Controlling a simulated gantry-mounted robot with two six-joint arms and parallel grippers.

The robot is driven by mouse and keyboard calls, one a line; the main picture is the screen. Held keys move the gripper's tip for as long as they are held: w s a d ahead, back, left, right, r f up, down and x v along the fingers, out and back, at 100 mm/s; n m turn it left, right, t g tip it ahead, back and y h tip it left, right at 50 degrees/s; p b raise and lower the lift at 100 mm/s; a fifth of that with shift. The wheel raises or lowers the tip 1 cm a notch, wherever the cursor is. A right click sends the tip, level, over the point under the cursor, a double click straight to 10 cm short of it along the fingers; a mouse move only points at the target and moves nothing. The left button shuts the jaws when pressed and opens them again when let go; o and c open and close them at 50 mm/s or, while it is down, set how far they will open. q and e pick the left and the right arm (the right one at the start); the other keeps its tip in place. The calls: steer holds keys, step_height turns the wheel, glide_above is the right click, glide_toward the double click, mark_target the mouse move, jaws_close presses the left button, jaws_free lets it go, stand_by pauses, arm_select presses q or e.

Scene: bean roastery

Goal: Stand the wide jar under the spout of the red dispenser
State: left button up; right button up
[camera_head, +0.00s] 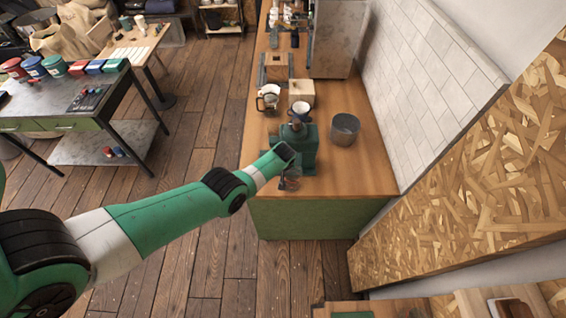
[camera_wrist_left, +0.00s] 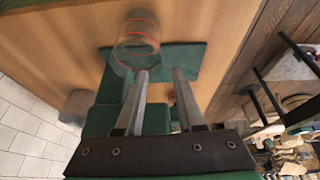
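A clear glass jar with orange-red rims (camera_wrist_left: 135,45) stands on a dark green base (camera_wrist_left: 188,58) in the left wrist view. In the head view a small glass shape (camera_head: 291,184) shows at the foot of a green machine (camera_head: 306,158) on the counter; my arm partly hides it. My left gripper (camera_wrist_left: 160,71) is open, its two fingers apart with nothing held between them. The jar is just beyond the fingertips, toward the left finger in that picture. I cannot make out a red dispenser. My right gripper is not in view.
A grey metal pot (camera_head: 345,128) stands right of the green machine. A wooden block (camera_head: 301,94) and a glass carafe (camera_head: 268,99) stand behind it. The counter's front right (camera_head: 350,180) is clear. A tiled wall (camera_head: 430,75) borders the counter. Coloured canisters (camera_head: 54,66) stand on the left table.

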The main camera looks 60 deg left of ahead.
arm_select(q)
steer(key=p+v, duration=0.3)
steer(key=v, duration=0.1)
steer(key=shift+r+p, duration=0.1)
steer(key=shift+p, duration=0.3)
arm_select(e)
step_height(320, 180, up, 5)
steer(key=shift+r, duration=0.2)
